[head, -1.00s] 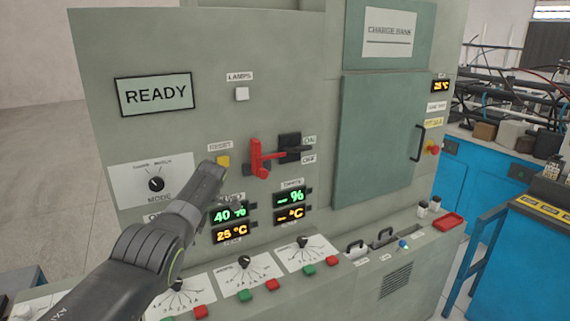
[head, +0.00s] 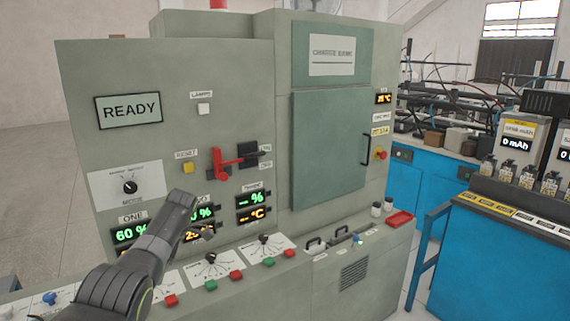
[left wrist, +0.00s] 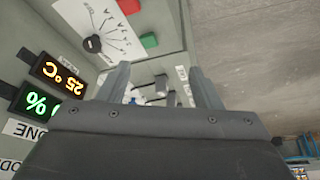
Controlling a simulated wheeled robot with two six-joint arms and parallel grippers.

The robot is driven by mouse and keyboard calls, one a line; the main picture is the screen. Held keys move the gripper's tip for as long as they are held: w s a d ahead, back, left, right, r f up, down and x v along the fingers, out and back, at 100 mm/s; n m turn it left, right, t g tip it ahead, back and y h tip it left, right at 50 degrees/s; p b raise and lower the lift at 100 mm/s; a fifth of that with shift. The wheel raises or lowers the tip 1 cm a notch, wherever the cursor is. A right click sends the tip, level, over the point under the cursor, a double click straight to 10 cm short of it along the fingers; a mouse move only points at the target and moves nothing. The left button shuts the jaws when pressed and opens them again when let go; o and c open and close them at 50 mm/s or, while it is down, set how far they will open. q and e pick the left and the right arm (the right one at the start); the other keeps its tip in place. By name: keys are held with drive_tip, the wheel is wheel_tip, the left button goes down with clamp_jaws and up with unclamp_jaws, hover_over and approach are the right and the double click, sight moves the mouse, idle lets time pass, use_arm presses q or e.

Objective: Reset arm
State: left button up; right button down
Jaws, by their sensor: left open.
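My left arm comes in from the lower left of the head view, in front of the grey charging cabinet (head: 80,70). Its gripper end is mostly hidden behind the wrist. In the left wrist view my left gripper (left wrist: 162,88) shows two fingers spread apart with nothing held between them. The fingers point along the cabinet's lower console. The gripper is clear of the yellow RESET button (head: 188,168) and of the red lever (head: 226,165) beside the ON and OFF labels. My right gripper is in no view.
A READY display (head: 128,110), a mode knob (head: 130,187) and lit readouts (head: 250,200) sit on the panel. Below are dials with red and green buttons (head: 237,275). A blue bench (head: 420,185) and a battery rack (head: 520,215) stand at the right, with floor between.

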use_arm(q)
drive_tip(key=s+a+f+m+t, duration=0.1)
drive_tip(key=s+f+m, duration=0.2)
drive_tip(key=f, duration=0.5)
drive_tip(key=s+f+m, duration=0.3)
drive_tip(key=s+f, duration=0.1)
drive_tip(key=f, duration=0.4)
drive_tip(key=s+f+m+t+h, duration=0.15)
drive_tip(key=s+f+m, duration=0.35)
drive_tip(key=s, duration=0.6)
drive_tip(key=s+d+r+m+t+h, duration=0.1)
drive_tip(key=s+r+m, duration=0.25)
drive_tip(key=s, duration=1.15)
drive_tip(key=s+d+r+m+t, duration=0.15)
drive_tip(key=s+m, duration=0.35)
drive_tip(key=s, duration=0.9)
wheel_tip(320, 180, down, 25)
drive_tip(key=a+g, duration=0.2)
drive_tip(key=s+d+f+g, duration=0.1)
drive_tip(key=s+f, duration=1.4)
drive_tip(key=shift+d+f+h, duration=0.25)
drive_tip(key=shift+h, duration=0.2)
